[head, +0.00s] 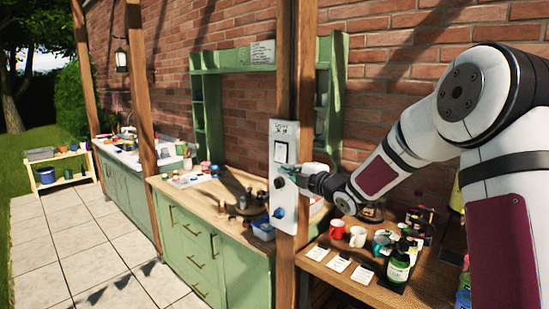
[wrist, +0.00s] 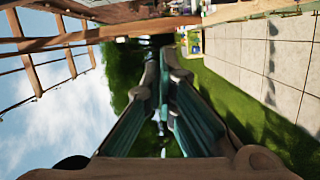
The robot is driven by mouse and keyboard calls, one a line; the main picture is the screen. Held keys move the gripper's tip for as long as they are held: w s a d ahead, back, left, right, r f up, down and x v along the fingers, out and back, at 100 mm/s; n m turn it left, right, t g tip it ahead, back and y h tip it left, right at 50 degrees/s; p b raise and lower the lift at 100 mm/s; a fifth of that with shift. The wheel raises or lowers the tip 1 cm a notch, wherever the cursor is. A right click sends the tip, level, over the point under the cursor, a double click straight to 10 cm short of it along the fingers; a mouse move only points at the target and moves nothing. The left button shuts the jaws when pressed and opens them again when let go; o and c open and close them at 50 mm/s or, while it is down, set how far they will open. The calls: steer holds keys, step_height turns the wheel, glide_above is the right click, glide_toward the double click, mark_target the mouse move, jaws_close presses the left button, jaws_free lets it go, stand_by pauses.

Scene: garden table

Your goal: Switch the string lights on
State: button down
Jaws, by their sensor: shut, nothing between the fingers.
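A pale switch panel (head: 287,210) with small lettering is fixed to a wooden post. It has a dark-framed white rocker switch (head: 281,152) near the top, a dark round knob (head: 279,183) below it and a blue knob (head: 278,213) lower down. My gripper (head: 284,168) is shut and empty, its tips in front of the panel just below the rocker. I cannot tell whether they touch it. In the wrist view the shut fingers (wrist: 162,72) point away from the panel's face, which is not seen there. I cannot make out the string lights.
The wooden post (head: 287,262) rises between a green-cupboard counter (head: 190,210) and a wooden table (head: 405,290). Paving (head: 60,250) at the left is clear.

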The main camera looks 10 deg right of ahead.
mark_target(278, 160)
stand_by(0.3)
steer(key=w, duration=0.3)
steer(key=w+a, duration=0.1)
steer(key=w, duration=0.6)
steer(key=shift+w+a+f+p, duration=0.2)
steer(key=shift+w+f+p, duration=0.05)
steer(key=shift+w+p, duration=0.15)
steer(key=shift+w+d+f, duration=0.1)
steer(key=shift+w+d, duration=0.3)
steer(key=shift+d, duration=0.05)
